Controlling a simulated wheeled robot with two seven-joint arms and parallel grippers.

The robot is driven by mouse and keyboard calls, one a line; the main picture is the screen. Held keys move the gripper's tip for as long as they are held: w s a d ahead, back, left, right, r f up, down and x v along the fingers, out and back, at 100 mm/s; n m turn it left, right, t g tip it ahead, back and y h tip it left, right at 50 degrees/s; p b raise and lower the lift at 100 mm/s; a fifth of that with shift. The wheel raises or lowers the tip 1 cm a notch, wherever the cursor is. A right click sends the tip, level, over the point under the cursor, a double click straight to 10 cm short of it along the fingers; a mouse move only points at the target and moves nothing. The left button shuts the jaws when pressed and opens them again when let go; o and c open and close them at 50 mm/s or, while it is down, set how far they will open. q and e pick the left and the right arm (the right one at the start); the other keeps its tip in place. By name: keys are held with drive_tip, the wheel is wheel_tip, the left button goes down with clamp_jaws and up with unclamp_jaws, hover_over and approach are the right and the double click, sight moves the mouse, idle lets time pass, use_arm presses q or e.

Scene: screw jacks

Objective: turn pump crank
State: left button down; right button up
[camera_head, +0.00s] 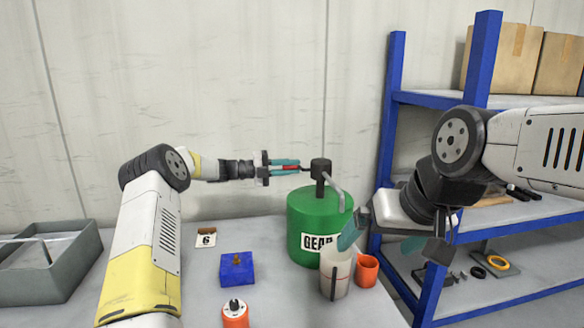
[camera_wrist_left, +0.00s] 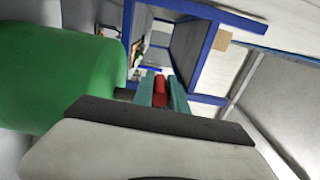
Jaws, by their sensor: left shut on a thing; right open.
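The green drum (camera_head: 309,215) with a "GEAR" label stands on the table in the head view and fills the left of the left wrist view (camera_wrist_left: 55,80). A dark pump head (camera_head: 320,168) with a grey spout (camera_head: 337,190) rises from its top. My left gripper (camera_head: 288,167) is shut on the red crank handle (camera_head: 291,168), left of the pump head. The handle also shows between the teal fingers in the left wrist view (camera_wrist_left: 160,90). My right gripper (camera_head: 382,238) is open; one teal finger is by the rim of a whitish beaker (camera_head: 336,280), contact unclear.
An orange cup (camera_head: 367,270) stands right of the beaker. A blue block (camera_head: 237,269), an orange-and-white canister (camera_head: 235,315) and a card marked 6 (camera_head: 206,238) are left of the drum. A grey bin (camera_head: 50,265) is far left; a blue-framed shelf (camera_head: 388,110) is right.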

use_arm(q)
drive_tip(key=c, duration=1.3)
unclamp_jaws()
drive_tip(key=shift+a, duration=0.1)
drive_tip(key=a, duration=0.2)
drive_tip(key=s+a, duration=0.1)
drive_tip(key=a, duration=0.4)
drive_tip(key=shift+s+a, duration=0.25)
drive_tip(key=shift+a, duration=0.05)
